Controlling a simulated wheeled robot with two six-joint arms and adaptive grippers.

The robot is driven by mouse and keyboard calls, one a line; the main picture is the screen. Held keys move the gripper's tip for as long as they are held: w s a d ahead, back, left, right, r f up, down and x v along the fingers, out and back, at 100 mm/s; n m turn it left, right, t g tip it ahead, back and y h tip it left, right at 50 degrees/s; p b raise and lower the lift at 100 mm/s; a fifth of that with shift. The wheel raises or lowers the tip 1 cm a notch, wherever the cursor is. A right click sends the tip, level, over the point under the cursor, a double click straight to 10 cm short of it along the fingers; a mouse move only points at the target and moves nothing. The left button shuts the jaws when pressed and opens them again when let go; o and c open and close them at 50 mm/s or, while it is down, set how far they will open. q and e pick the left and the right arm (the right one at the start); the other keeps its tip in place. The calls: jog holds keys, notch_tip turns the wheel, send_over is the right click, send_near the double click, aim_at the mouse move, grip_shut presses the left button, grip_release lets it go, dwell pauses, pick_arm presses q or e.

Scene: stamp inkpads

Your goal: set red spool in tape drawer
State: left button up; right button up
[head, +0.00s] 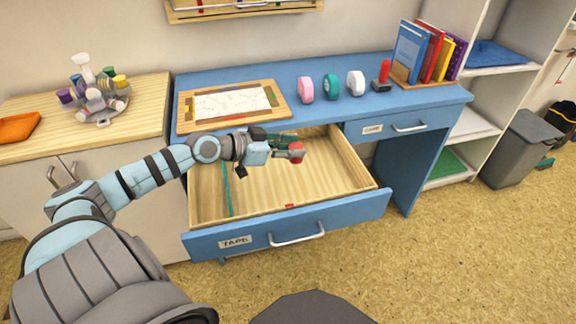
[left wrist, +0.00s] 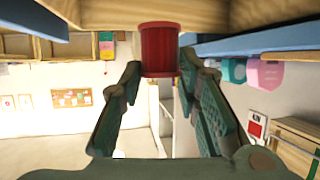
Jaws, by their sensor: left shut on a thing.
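The red spool (head: 296,152) is held at the fingertips of my left gripper (head: 286,150), over the back part of the open tape drawer (head: 275,228). In the left wrist view the spool (left wrist: 160,48) is a red cylinder between the two green fingertips (left wrist: 158,72). The drawer is pulled out, with a blue front labelled TAPE and a pale wooden inside. I cannot tell how high the spool is above the drawer floor. My right gripper is not in view.
A teal strip (head: 227,190) runs along the drawer's left side, and a small red patch (head: 289,206) lies near its front. On the blue desk (head: 300,72) stand a framed board (head: 230,105), pink (head: 306,90), teal (head: 331,86) and white (head: 355,83) rolls, and a red-handled stamp (head: 383,76).

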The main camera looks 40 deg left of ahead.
pick_arm(q)
notch_tip(320, 180, down, 8)
jog(key=b, duration=0.2)
jog(key=shift+r+b, duration=0.25)
jog(key=shift+b, duration=0.05)
jog(key=shift+f+b, duration=0.3)
jog(key=shift+f, duration=0.5)
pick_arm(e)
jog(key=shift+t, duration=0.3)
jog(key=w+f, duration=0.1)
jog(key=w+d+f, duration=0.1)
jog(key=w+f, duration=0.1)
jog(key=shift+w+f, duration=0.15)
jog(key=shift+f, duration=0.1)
pick_arm(q)
jog(key=shift+f, duration=0.15)
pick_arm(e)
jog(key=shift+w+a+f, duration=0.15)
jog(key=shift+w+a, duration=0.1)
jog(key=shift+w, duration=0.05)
pick_arm(q)
jog(key=shift+f, duration=0.1)
